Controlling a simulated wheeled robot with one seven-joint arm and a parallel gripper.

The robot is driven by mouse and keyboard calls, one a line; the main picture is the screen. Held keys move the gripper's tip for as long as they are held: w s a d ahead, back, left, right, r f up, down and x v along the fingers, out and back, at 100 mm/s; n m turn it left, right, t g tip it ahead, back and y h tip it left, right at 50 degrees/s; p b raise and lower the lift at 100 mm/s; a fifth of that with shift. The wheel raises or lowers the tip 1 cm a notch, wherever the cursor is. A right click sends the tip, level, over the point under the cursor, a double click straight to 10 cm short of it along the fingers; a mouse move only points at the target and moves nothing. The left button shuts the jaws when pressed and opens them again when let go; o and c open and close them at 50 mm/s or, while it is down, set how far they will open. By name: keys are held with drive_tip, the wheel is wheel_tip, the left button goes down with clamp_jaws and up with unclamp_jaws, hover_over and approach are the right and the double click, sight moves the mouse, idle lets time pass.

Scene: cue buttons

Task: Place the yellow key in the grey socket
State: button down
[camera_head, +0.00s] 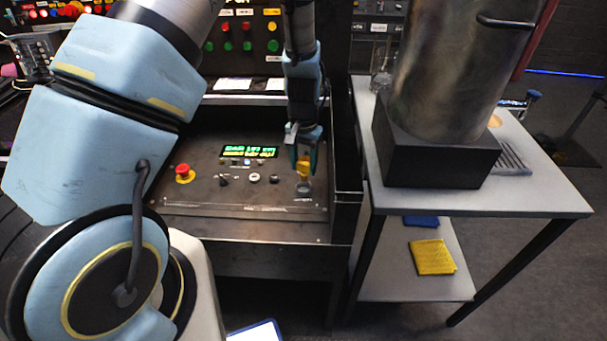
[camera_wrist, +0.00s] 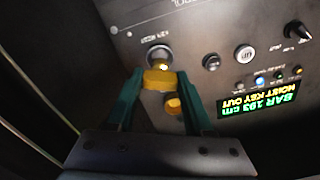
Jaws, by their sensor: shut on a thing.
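My gripper (camera_head: 304,165) has teal fingers and is shut on the yellow key (camera_head: 304,170), above the right part of the dark control panel. In the wrist view, the yellow key (camera_wrist: 158,80) sits between the fingertips (camera_wrist: 163,82), with a round yellow part nearer the palm. The grey socket (camera_head: 303,188) is a round metal collar on the panel, just below the key. In the wrist view the grey socket (camera_wrist: 159,56) lies just beyond the key, which partly covers it. I cannot tell whether key and socket touch.
The panel carries a red mushroom button (camera_head: 183,172), small knobs and a lit display (camera_head: 249,152); in the wrist view the display reads "HOIST KEY OUT". A grey side table (camera_head: 545,200) to the right holds a large metal cylinder (camera_head: 450,75) on a black base.

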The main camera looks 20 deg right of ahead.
sight(304, 171)
drive_tip(key=shift+f+p, duration=0.5)
drive_tip(key=shift+f, duration=1.55)
drive_tip(key=shift+f, duration=0.1)
drive_tip(key=shift+c, duration=1.4)
unclamp_jaws()
wheel_tip(304, 171, up, 12)
drive_tip(key=b, duration=0.3)
drive_tip(key=w+a+r+n, duration=0.15)
drive_tip(key=a+r, duration=0.25)
drive_tip(key=a, duration=0.5)
drive_tip(key=a+r+n, duration=0.3)
drive_tip(key=a, duration=0.6)
drive_tip(key=s+a+r+n, duration=0.1)
drive_tip(key=s+a+n, duration=0.1)
drive_tip(key=a, duration=0.4)
drive_tip(key=s+a+r+n+t, duration=0.1)
drive_tip(key=s+a+r, duration=0.1)
drive_tip(key=a, duration=0.4)
drive_tip(key=shift+s+r+n+t, duration=0.2)
drive_tip(key=shift+s+n+t, duration=0.15)
drive_tip(key=shift+s, duration=0.45)
